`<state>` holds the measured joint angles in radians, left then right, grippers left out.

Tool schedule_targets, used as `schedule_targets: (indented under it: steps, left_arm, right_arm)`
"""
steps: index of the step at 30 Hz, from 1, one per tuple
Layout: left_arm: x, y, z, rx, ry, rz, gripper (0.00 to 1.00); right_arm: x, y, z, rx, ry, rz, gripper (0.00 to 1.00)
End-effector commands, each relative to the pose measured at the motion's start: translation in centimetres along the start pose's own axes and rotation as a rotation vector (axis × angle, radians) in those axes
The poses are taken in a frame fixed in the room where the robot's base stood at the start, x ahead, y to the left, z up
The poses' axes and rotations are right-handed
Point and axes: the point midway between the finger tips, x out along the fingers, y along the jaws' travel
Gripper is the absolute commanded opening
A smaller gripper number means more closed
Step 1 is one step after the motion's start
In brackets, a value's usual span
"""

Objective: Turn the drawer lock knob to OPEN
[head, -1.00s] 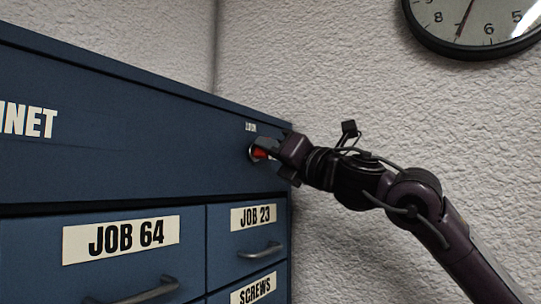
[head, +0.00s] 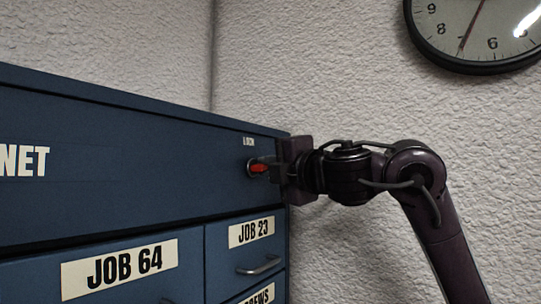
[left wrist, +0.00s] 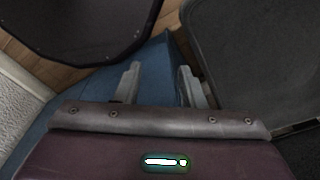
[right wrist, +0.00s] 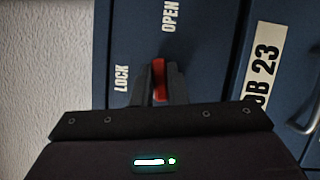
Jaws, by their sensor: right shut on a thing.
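The red drawer lock knob (head: 258,168) sits in a round collar on the upper right of the blue cabinet front. My right gripper (head: 268,169) reaches it from the right and is shut on it. In the right wrist view the red knob (right wrist: 159,80) stands between the two fingers, its long side running up and down the picture. The LOCK label (right wrist: 121,78) is to its left and the OPEN label (right wrist: 170,17) is above it. I cannot tell exactly where the knob points. My left gripper (left wrist: 160,82) is open and empty, its fingers apart.
The cabinet (head: 120,150) has drawers labelled JOB 64 (head: 118,263) and JOB 23 (head: 251,232) below the lock, with metal handles (head: 259,265). A textured wall (head: 340,100) with a clock (head: 478,30) is behind. Dark objects flank the left gripper.

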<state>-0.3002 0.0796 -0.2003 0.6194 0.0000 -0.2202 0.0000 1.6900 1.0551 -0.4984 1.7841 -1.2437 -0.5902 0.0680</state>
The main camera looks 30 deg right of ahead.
Motion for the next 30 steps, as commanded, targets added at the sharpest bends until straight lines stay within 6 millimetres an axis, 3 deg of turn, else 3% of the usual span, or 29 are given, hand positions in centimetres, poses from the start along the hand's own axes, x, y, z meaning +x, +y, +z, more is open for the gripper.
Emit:
schedule_targets:
  steps: [9,29,30]
  left_arm:
    - [-1.8,0.0,-0.2,0.000,0.000,0.000,0.36]
    - [-2.1,0.0,-0.2,-0.001,0.001,0.000,0.36]
    - [-2.1,0.0,-0.2,-0.001,0.001,0.000,0.36]
  right_arm:
    - [0.0,0.1,0.0,0.154,0.002,-0.061,0.00]
    - [0.0,-0.1,-0.1,0.206,0.002,-0.080,0.00]
    - [0.0,-0.1,-0.1,0.206,0.002,-0.080,0.17]
